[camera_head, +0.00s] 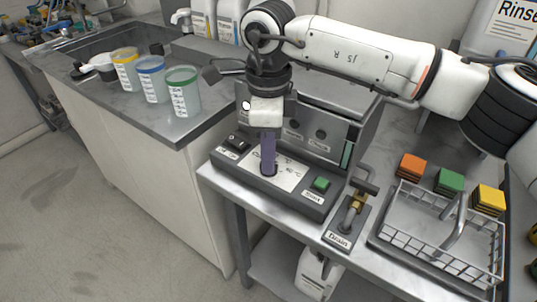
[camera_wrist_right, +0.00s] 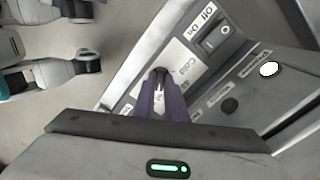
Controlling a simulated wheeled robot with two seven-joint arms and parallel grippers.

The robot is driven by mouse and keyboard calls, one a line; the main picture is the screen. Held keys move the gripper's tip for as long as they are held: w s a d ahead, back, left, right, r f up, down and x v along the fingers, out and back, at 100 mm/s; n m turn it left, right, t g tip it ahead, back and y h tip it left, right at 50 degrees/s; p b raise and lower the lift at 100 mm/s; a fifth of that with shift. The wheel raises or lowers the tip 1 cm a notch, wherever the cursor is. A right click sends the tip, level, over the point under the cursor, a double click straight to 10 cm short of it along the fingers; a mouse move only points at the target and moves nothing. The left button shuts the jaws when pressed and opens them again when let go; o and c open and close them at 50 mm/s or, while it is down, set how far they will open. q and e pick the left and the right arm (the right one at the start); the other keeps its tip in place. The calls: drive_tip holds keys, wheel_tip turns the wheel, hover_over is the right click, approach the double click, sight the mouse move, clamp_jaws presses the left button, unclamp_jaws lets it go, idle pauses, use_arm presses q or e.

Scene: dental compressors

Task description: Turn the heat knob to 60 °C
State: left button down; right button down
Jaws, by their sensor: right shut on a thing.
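The compressor-like unit has a dark sloped control panel (camera_head: 305,200) with a white dial plate (camera_head: 290,176), whose temperature marks are too small to read. My right gripper (camera_head: 268,170) points down at this plate, its purple fingers closed on the small dark heat knob. In the right wrist view the fingers (camera_wrist_right: 160,92) meet around the knob (camera_wrist_right: 159,72), which is mostly hidden between them. The knob's pointer direction cannot be made out. My left gripper does not show clearly in either view.
A black switch (camera_head: 237,143) and a green button (camera_head: 320,184) flank the dial. A drain valve (camera_head: 353,208) stands to the right, near a wire basket (camera_head: 440,240) and coloured blocks (camera_head: 449,181). Several cups (camera_head: 183,92) stand on the left counter.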

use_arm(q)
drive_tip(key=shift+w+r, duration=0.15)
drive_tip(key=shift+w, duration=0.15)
use_arm(e)
drive_tip(key=shift+w+r, duration=0.1)
drive_tip(key=c, duration=1.8)
unclamp_jaws()
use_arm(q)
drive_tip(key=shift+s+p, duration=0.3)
use_arm(e)
wheel_tip(320, 180, up, 10)
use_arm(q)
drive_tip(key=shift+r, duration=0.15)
use_arm(e)
drive_tip(key=shift+r, duration=0.2)
